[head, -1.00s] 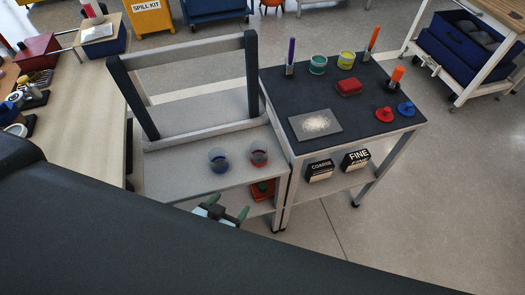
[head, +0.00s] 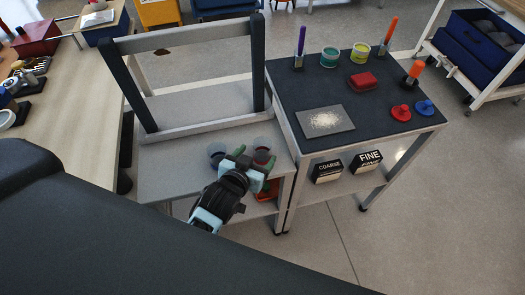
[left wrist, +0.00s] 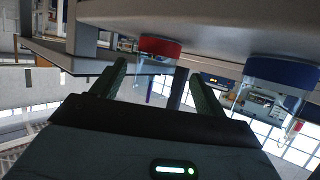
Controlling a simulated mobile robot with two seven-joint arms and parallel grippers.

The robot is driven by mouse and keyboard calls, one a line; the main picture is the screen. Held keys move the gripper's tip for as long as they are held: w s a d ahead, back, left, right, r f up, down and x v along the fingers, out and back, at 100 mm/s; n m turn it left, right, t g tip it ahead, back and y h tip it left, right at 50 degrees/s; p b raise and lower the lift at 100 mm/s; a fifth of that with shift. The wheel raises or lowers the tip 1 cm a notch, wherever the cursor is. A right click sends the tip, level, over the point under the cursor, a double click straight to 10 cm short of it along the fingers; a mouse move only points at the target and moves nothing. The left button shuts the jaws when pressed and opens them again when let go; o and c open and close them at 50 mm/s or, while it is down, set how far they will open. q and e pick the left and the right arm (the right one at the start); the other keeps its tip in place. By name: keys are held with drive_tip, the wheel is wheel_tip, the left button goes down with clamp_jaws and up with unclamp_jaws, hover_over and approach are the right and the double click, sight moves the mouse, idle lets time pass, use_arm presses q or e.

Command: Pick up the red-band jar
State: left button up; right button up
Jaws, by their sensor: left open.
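The red-band jar (head: 264,157), a clear jar with a red band, stands on the light grey bench shelf, partly hidden behind my left gripper (head: 254,161). The left wrist view appears upside down; there the red band (left wrist: 159,47) shows just beyond and between the two green fingertips of the gripper (left wrist: 157,75). The left gripper is open, and I see nothing gripped. Whether the fingers flank the jar or stop short of it, I cannot tell. The blue-band jar (head: 217,152) stands to the left, also seen in the left wrist view (left wrist: 282,71). My right gripper is not in view.
A dark-framed stand (head: 124,90) rises behind the jars. A dark-topped table (head: 300,95) adjoins on the right, with a sanding plate (head: 325,120), a red block (head: 363,82), tins and upright tools. An orange item (head: 266,194) lies on the lower shelf.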

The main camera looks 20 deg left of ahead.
sight(266, 139)
use_arm(q)
drive_tip(key=shift+d+x, duration=0.15)
drive_tip(key=shift+x, duration=1.15)
drive_tip(key=shift+d+x, duration=0.1)
drive_tip(key=shift+x, duration=1.2)
drive_tip(key=shift+r, duration=0.15)
drive_tip(key=c, duration=1.1)
drive_tip(key=shift+r, duration=0.1)
drive_tip(key=shift+r, duration=0.5)
wheel_tip(266, 139, up, 2)
drive_tip(key=shift+r, duration=0.15)
drive_tip(key=s+a+r, duration=0.1)
drive_tip(key=s+a, duration=0.1)
drive_tip(key=s, duration=1.3)
drive_tip(key=shift+s+a+r, duration=0.25)
drive_tip(key=shift+s+a, duration=0.05)
drive_tip(key=shift+s, duration=0.1)
